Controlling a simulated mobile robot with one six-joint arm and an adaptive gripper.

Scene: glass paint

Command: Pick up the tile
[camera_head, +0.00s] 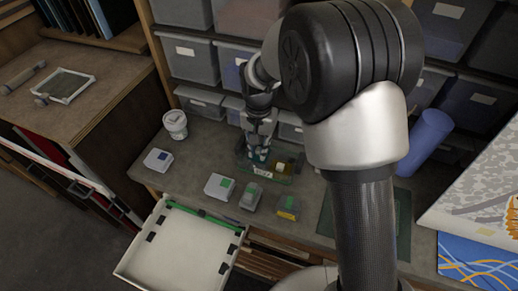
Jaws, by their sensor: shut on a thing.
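My gripper (259,146) points down over a shallow labelled tray (262,172) at the back of the worktop. It is shut on a small teal piece, taken as the tile (257,156), which shows between the fingertips. The fingers cover part of the tile, and I cannot tell whether it still touches the tray. A small pale piece (280,164) lies in the tray, to the right of the gripper.
Several small boxes, including a white one with a green top (220,186), stand along the front of the worktop. A white tub (175,124) stands at left. Storage bins (190,60) rise behind. An open drawer (175,250) juts out below. A blue roll (425,140) leans at right.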

